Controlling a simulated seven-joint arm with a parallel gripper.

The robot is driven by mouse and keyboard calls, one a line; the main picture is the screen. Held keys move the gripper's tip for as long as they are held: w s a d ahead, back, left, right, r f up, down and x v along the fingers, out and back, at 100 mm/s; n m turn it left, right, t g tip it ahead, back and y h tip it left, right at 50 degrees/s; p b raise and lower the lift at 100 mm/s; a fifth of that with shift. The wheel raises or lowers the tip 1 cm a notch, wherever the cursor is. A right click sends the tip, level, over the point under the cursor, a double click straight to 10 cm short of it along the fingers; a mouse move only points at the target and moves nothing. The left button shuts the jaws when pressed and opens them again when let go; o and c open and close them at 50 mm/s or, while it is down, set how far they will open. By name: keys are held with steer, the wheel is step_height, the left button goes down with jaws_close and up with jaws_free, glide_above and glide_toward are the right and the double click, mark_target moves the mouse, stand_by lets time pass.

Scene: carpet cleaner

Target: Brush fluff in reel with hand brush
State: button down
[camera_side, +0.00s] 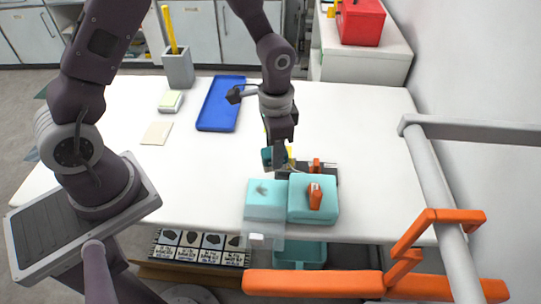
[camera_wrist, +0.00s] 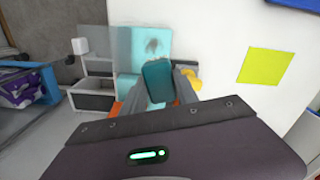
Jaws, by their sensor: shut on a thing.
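My gripper (camera_side: 277,148) is over the front part of the white table. It is shut on a dark teal block-like thing, likely the hand brush (camera_wrist: 157,82), which shows between its fingers in the wrist view. The light turquoise carpet cleaner (camera_side: 312,208) sits at the table's front edge, just in front of the gripper. A grey fluffy patch (camera_side: 262,189) lies on its left part; this fluff also shows in the wrist view (camera_wrist: 153,45), beyond the brush. The brush appears apart from the fluff.
A blue tray (camera_side: 221,104), a grey cup (camera_side: 179,70) with a yellow stick and a pale sponge-like block (camera_side: 171,101) stand farther back. A yellow-green square (camera_wrist: 260,66) lies on the table. An orange-and-grey frame (camera_side: 405,260) stands at front right. The table's right side is clear.

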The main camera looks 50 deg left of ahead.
steer(key=w+a+r+n, duration=0.1)
steer(key=w+a+n, duration=0.5)
steer(key=n, duration=1)
steer(key=w+a+r+n, duration=0.2)
steer(key=w+a+n, duration=0.4)
steer(key=n, duration=1)
steer(key=a, duration=0.3)
steer(key=shift+w+a+r, duration=0.15)
steer(key=shift+w+r, duration=0.05)
steer(key=shift+w, duration=0.05)
steer(key=shift+f, duration=0.15)
steer(key=shift+f, duration=6.6)
steer(key=shift+f, duration=0.25)
steer(key=c, duration=0.9)
jaws_free()
steer(key=shift+o, duration=0.2)
